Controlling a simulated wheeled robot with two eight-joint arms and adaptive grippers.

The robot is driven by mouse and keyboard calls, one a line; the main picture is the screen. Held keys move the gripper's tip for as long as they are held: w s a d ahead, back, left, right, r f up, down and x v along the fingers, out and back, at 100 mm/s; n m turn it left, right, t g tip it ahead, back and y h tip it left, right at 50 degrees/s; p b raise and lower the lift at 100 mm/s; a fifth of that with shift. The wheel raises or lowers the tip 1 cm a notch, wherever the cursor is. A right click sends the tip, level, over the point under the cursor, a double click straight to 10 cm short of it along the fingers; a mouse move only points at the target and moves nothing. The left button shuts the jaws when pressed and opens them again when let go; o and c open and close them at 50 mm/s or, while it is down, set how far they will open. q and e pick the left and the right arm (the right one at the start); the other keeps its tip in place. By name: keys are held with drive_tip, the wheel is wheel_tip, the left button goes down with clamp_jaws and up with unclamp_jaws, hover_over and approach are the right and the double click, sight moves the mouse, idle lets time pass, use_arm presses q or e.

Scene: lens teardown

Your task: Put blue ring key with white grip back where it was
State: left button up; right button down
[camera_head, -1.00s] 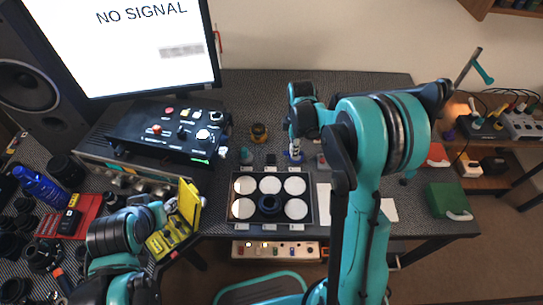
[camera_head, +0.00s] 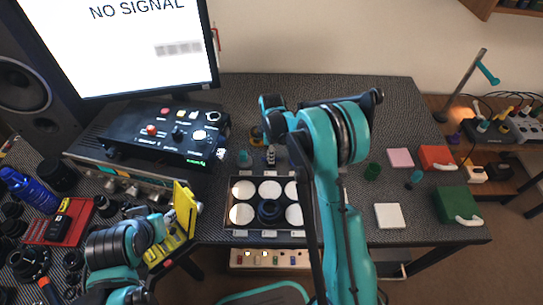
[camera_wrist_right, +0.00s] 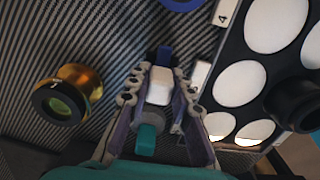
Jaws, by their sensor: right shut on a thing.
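My right gripper (camera_head: 270,157) is above the mat behind the black tray; in the right wrist view its fingers (camera_wrist_right: 160,95) are closed around the white grip of the blue ring key (camera_wrist_right: 161,83). A blue part shows just beyond the fingertips. Whether the key touches the mat I cannot tell. A separate blue ring (camera_wrist_right: 180,3) is cut off by the top edge of that view. A teal-topped piece (camera_wrist_right: 147,140) shows below, between the fingers. My left gripper (camera_head: 165,222) is at the lower left beside a yellow case; its fingers are not clear.
The black tray (camera_head: 232,195) holds white discs and a dark ring; number tags (camera_wrist_right: 228,12) stand along its edge. A gold-and-black lens piece (camera_wrist_right: 65,95) stands left of my right gripper. A white pad (camera_head: 391,215), pink pad (camera_head: 400,157) and green box (camera_head: 455,203) lie at right.

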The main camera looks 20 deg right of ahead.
drive_tip(key=shift+f+b, duration=0.5)
drive_tip(key=shift+f, duration=0.05)
drive_tip(key=c, duration=1.3)
unclamp_jaws()
drive_tip(key=shift+c, duration=0.2)
drive_tip(key=shift+r, duration=0.1)
